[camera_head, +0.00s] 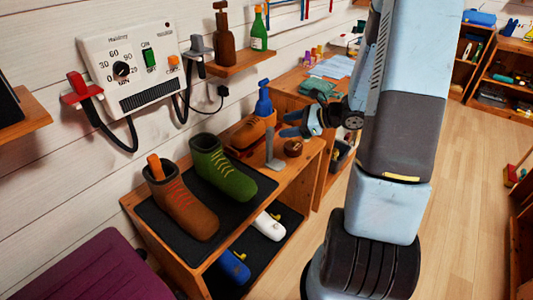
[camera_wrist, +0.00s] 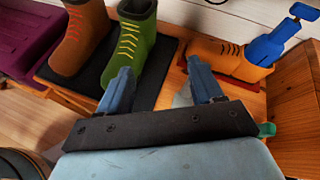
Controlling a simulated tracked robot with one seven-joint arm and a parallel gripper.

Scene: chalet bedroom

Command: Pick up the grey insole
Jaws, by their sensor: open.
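A grey piece that looks like the insole (camera_head: 275,164) is on the wooden bench top, right of the green boot and in front of the brown shoe. In the wrist view a grey patch of it (camera_wrist: 182,98) shows beside the right finger; the rest is hidden behind my gripper. My gripper (camera_head: 285,124) is open and empty, above the right part of the bench. In the wrist view its two blue fingers (camera_wrist: 157,70) are spread apart, with the bench top between them. I cannot tell the exact gap to the grey piece.
A green boot (camera_head: 222,168) and a brown boot (camera_head: 180,201) stand on a dark mat left of it. A brown shoe (camera_wrist: 225,60) with a blue shoe tree (camera_wrist: 275,40) stands behind. A small round brown tin (camera_head: 293,148) sits near the bench's right edge.

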